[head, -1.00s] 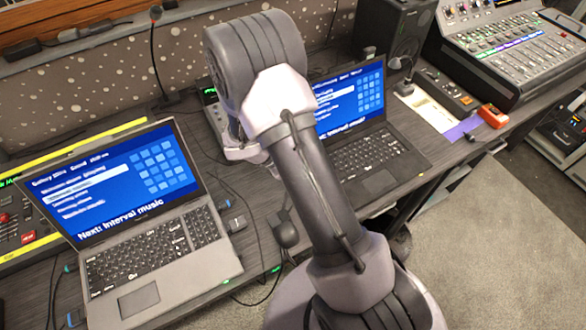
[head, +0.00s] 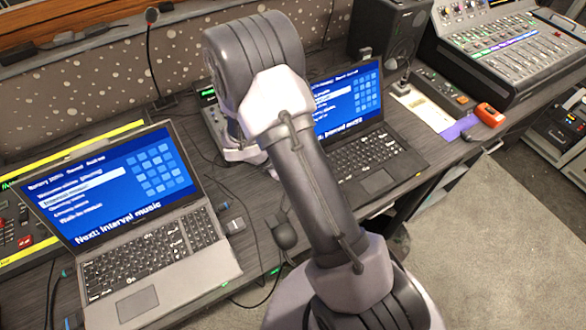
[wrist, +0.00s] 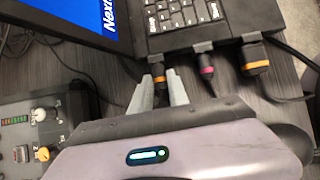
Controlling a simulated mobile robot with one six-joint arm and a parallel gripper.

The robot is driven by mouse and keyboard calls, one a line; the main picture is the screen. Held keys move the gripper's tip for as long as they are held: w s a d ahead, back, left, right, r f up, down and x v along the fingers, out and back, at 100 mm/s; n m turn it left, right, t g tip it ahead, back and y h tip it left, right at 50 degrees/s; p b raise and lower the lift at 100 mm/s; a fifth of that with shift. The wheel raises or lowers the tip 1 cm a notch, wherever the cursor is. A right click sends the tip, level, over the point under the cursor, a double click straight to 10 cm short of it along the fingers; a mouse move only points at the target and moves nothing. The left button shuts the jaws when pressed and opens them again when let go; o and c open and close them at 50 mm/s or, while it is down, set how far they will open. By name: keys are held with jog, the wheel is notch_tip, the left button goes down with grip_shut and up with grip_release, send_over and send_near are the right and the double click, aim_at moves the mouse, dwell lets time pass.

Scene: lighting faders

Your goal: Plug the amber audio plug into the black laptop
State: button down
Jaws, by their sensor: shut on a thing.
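In the wrist view, my gripper (wrist: 159,88) has its two pale grey fingers shut on a dark plug with an amber band (wrist: 158,76). The plug's front end is at the edge of the black laptop (wrist: 165,42), in line with a small dark block there. I cannot tell whether it is seated or just short of it. In the head view the black laptop (head: 375,180) stands open at right of my arm, and my fingers and the plug are hidden behind the arm.
Beside the held plug, a magenta-banded plug (wrist: 207,71) and a larger orange-banded plug (wrist: 256,66) sit at the same laptop edge, with cables trailing. A small mixer (wrist: 40,125) lies at left. A grey laptop (head: 150,260) stands at left in the head view.

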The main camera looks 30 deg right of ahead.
jog(key=shift+d, duration=0.1)
jog(key=c, duration=1.2)
grip_release()
jog(key=shift+r, duration=0.1)
